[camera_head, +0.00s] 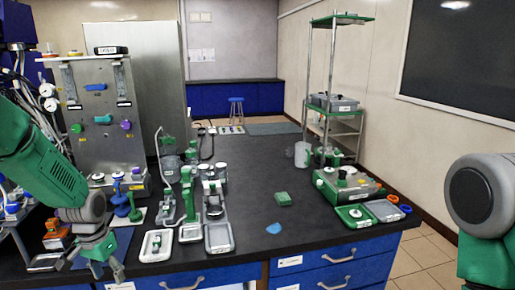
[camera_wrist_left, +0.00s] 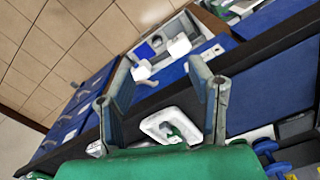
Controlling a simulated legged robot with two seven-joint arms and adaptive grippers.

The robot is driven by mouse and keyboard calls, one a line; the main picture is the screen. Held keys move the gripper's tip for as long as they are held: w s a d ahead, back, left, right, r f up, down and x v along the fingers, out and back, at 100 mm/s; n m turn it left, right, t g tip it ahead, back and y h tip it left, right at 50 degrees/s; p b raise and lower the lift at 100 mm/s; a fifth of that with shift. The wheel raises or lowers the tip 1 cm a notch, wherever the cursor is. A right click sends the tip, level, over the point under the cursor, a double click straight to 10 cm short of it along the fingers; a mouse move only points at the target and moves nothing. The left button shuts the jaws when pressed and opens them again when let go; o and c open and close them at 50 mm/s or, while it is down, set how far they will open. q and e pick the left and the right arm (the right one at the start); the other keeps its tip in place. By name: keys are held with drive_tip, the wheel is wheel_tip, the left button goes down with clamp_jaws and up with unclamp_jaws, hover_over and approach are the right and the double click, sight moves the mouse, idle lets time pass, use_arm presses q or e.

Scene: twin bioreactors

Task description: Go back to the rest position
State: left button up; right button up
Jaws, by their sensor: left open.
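My left gripper (camera_head: 100,266) is at the lower left of the head view, by the front edge of the dark bench (camera_head: 330,235). In the left wrist view its two fingers stand apart with nothing between them (camera_wrist_left: 163,82). A white tray with a green item (camera_wrist_left: 170,127) shows beyond the fingers, apart from them. My right arm shows only as a green and grey link at the right edge of the head view; its gripper is out of view.
Trays (camera_head: 219,238) and green-and-grey devices crowd the bench's left half. A green instrument (camera_head: 347,187) stands at the right. A steel bioreactor panel (camera_head: 103,140) rises at the left.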

use_arm(q)
drive_tip(key=s+d+f+b, duration=0.3)
drive_tip(key=s+d+f, duration=0.2)
drive_tip(key=s+f, duration=0.35)
drive_tip(key=s+d+f+b, duration=0.2)
drive_tip(key=s+d+f, duration=0.3)
drive_tip(key=s+f, duration=0.3)
drive_tip(key=s+d+f+b, duration=0.2)
drive_tip(key=s+f, duration=0.1)
drive_tip(key=s, duration=0.4)
drive_tip(key=s+d+f+b, duration=0.2)
drive_tip(key=s, duration=0.6)
drive_tip(key=shift+s+d+f+n, duration=0.2)
drive_tip(key=shift+f+n, duration=0.1)
drive_tip(key=shift+f, duration=0.1)
drive_tip(key=shift+w, duration=0.15)
